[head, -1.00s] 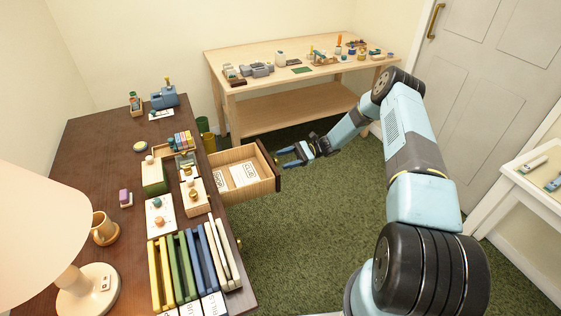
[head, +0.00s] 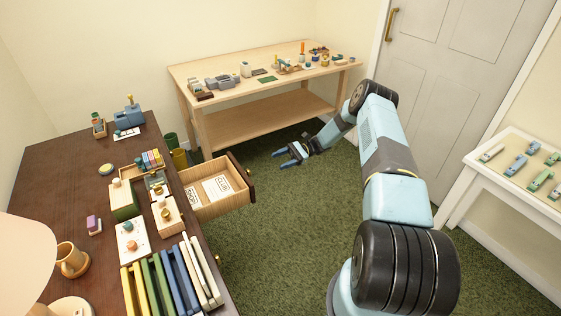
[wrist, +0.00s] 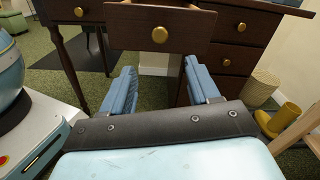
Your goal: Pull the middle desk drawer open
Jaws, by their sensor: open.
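The middle desk drawer (head: 241,178) stands pulled out of the dark brown desk (head: 62,190), its pale wooden inside showing with printed papers (head: 217,188) lying in it. In the wrist view the dark drawer front (wrist: 185,28) faces me with its round brass knob (wrist: 160,35). My gripper (head: 284,158) is open and empty, in front of the drawer and apart from it. In the wrist view the blue fingers (wrist: 159,78) are spread below the knob, with nothing between them.
More desk drawers with brass knobs (wrist: 241,27) show shut on the right in the wrist view. A light wooden workbench (head: 260,88) stands at the back and a white table (head: 485,180) at the right. Green carpet (head: 285,235) lies clear between.

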